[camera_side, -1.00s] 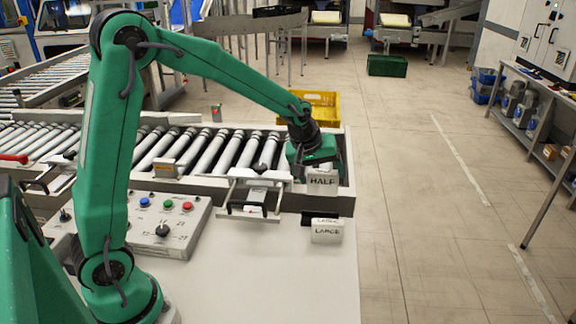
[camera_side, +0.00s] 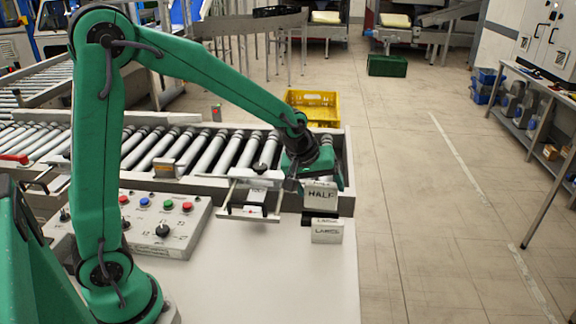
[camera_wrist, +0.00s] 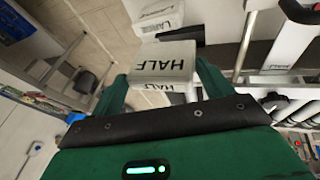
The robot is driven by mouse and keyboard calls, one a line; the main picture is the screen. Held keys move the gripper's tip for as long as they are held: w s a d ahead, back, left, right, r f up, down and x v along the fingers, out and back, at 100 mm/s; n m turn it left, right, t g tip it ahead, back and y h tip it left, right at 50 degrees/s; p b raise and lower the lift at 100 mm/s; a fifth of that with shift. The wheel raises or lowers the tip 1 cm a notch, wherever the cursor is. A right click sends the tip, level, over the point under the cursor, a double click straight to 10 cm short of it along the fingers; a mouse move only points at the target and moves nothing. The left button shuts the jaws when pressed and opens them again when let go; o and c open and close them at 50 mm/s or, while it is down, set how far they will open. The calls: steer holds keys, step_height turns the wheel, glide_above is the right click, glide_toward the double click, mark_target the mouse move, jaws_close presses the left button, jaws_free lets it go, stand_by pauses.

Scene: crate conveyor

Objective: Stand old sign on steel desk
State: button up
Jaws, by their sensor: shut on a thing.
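A whitish sign lettered HALF (camera_side: 320,196) is held between the fingers of my gripper (camera_side: 318,180). It hangs just above and behind a second white sign lettered LARGE (camera_side: 327,232), near the back right corner of the pale desk top (camera_side: 275,280). In the wrist view the HALF sign (camera_wrist: 163,70) sits between the two green fingers of my gripper (camera_wrist: 160,84), its lettering upside down. The LARGE sign (camera_wrist: 157,14) is partly hidden behind it. I cannot tell whether the two signs touch.
A roller conveyor (camera_side: 200,150) runs behind the desk. A metal fixture with a black handle (camera_side: 248,200) is left of the signs. A control box with coloured buttons (camera_side: 150,225) stands further left. The front middle of the desk is clear.

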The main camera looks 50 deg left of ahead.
steer(key=s+d+f+m, duration=0.1)
steer(key=s+d, duration=0.4)
steer(key=s, duration=0.2)
steer(key=shift+s+f+m+h, duration=0.25)
steer(key=shift+s+m+h, duration=0.05)
steer(key=shift+s+h, duration=0.1)
steer(key=shift+w+a+f, duration=0.1)
steer(key=shift+f, duration=3.9)
steer(key=shift+f, duration=0.15)
steer(key=o, duration=1)
steer(key=shift+v, duration=6.15)
steer(key=shift+w, duration=0.15)
